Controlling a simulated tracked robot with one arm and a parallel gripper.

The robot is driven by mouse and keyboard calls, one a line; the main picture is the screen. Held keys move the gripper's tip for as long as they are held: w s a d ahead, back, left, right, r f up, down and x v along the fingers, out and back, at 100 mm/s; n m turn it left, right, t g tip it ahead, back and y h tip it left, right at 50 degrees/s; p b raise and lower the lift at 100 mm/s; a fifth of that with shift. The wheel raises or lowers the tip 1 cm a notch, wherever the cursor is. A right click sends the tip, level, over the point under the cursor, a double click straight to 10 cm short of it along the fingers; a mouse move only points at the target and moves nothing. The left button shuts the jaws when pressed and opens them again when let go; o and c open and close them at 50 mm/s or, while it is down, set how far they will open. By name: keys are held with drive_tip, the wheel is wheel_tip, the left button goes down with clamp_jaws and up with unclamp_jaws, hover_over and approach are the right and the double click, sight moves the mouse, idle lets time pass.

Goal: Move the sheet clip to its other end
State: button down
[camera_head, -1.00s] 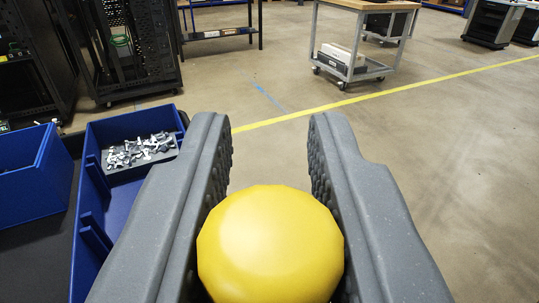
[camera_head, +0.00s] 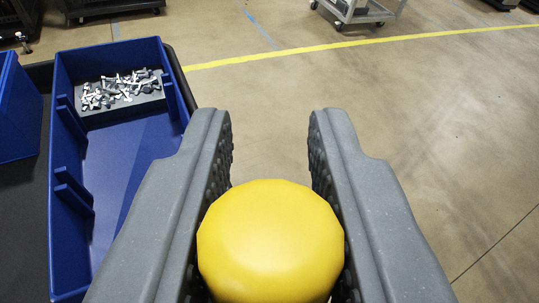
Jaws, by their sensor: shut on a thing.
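My gripper (camera_head: 270,140) fills the lower middle of the view, with a grey textured finger on each side. Between the fingers is a rounded yellow thing (camera_head: 270,240), and the gripper is shut on it. Its faceted top faces the camera and its lower part is hidden. I cannot tell from its shape whether it is the sheet clip. No sheet shows in this view.
A blue bin (camera_head: 130,165) with small white and grey hardware pieces (camera_head: 122,90) stands on a dark surface (camera_head: 28,220) at the left. Another blue bin (camera_head: 15,110) is at the left edge. A wheeled cart (camera_head: 355,12) stands beyond the yellow floor line (camera_head: 300,50). The floor at right is clear.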

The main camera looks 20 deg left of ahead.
drive_tip(key=shift+w+a+f+n+g+h+p, duration=0.25)
drive_tip(key=shift+w+a+f+g+h+p, duration=0.25)
drive_tip(key=shift+p, duration=1.5)
drive_tip(key=shift+w+a+f+n+g+h+p, duration=0.35)
drive_tip(key=shift+a+g+p, duration=0.3)
drive_tip(key=shift+p, duration=1.35)
drive_tip(key=shift+r, duration=0.1)
drive_tip(key=c, duration=1.2)
unclamp_jaws()
drive_tip(key=v, duration=1.3)
drive_tip(key=shift+s, duration=0.3)
drive_tip(key=shift+d, duration=0.1)
